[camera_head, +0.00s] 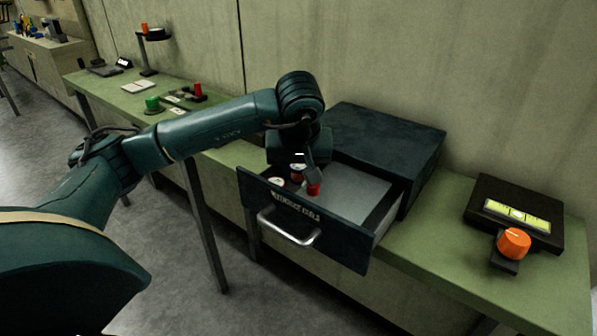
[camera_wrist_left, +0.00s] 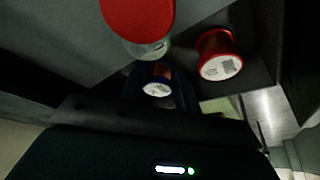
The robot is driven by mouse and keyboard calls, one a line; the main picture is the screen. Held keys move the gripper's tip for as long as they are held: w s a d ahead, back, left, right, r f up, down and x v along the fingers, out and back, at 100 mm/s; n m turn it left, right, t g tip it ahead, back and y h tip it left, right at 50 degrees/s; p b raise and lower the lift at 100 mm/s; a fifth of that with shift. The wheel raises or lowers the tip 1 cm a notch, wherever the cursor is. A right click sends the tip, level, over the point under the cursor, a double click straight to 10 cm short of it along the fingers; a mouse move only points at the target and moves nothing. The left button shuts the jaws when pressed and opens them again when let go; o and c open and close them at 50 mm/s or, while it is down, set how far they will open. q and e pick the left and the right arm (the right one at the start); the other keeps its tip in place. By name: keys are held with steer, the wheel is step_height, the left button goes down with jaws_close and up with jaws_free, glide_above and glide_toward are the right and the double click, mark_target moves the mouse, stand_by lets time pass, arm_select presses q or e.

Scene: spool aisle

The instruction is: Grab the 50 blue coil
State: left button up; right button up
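The drawer (camera_head: 330,217) labelled as holding reference coils is pulled open, and small coils stand in its left part. My left gripper (camera_head: 308,178) reaches down into the drawer among them. In the left wrist view, a coil with a dark blue rim, copper-coloured winding and white label (camera_wrist_left: 156,82) sits just beyond the dark gripper body. Its number is too small to read. A red coil (camera_wrist_left: 220,55) with a white label stands to its right, and a large red disc (camera_wrist_left: 138,18) shows above it. In the head view a red coil (camera_head: 314,189) is beside the fingertips. The finger gap is unclear.
The drawer's cabinet (camera_head: 385,145) stands on the green bench (camera_head: 440,262). A black meter (camera_head: 520,215) with an orange knob (camera_head: 514,243) is at the right. The drawer's right part is empty. A green and a red item stand on the bench farther left.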

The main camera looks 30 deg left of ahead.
arm_select(q)
steer(key=c, duration=0.3)
steer(key=shift+r, duration=0.1)
